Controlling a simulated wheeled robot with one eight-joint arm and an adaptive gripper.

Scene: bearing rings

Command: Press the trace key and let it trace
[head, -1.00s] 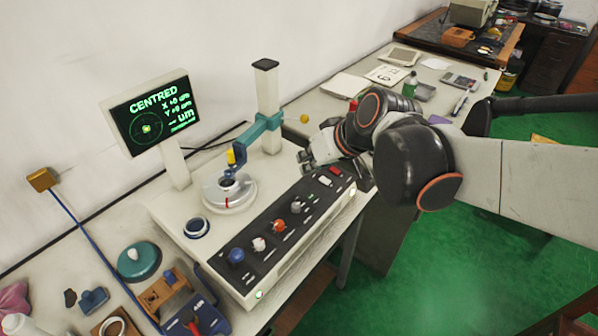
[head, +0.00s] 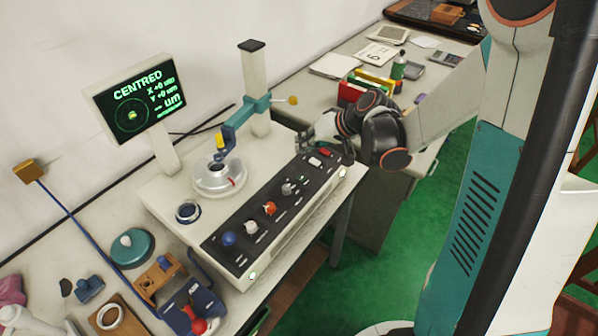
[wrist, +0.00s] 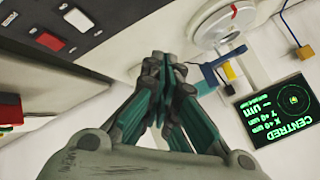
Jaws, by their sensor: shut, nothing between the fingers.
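The gauge's control panel (head: 270,212) has a white key (head: 315,162) and a red key (head: 326,151) at its far end; I cannot read their labels. Both the white key (wrist: 77,19) and the red key (wrist: 49,41) show in the wrist view. My gripper (wrist: 158,58) is shut and empty, its fingertips together, apart from both keys in that view. In the head view my gripper (head: 304,142) is beside the keys, on their wall side. The turntable (head: 228,187) carries a ring (head: 218,171) under the blue and yellow probe (head: 224,143). The screen (head: 133,100) reads CENTRED, X +0, Y +0, and dashes for um.
Coloured binders (head: 368,86) and a calendar (head: 378,54) are on the bench beyond. Tools crowd the near left.

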